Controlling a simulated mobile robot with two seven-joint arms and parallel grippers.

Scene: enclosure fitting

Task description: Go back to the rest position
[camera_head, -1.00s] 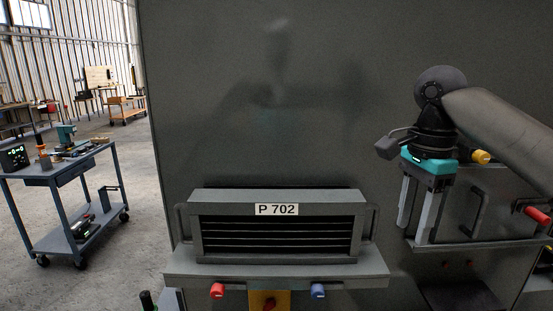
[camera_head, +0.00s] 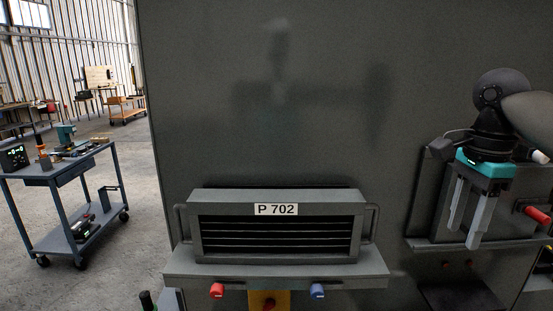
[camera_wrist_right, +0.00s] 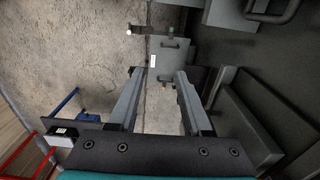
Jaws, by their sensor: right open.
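My right gripper (camera_head: 463,238) is at the right of the head view, in front of the dark enclosure panel (camera_head: 240,100). Its fingers point down, apart, with nothing between them. In the right wrist view the two fingers (camera_wrist_right: 160,80) also stand apart and empty. A louvred unit labelled P 702 (camera_head: 277,225) sits on a grey ledge (camera_head: 190,270) on the panel, well left of the gripper. My left gripper is not in the frames.
A red knob (camera_head: 216,290) and a blue knob (camera_head: 318,290) sit below the ledge. A red-handled part (camera_head: 537,214) is just right of my right gripper. A blue-grey trolley (camera_head: 70,226) with tools stands at left on open concrete floor.

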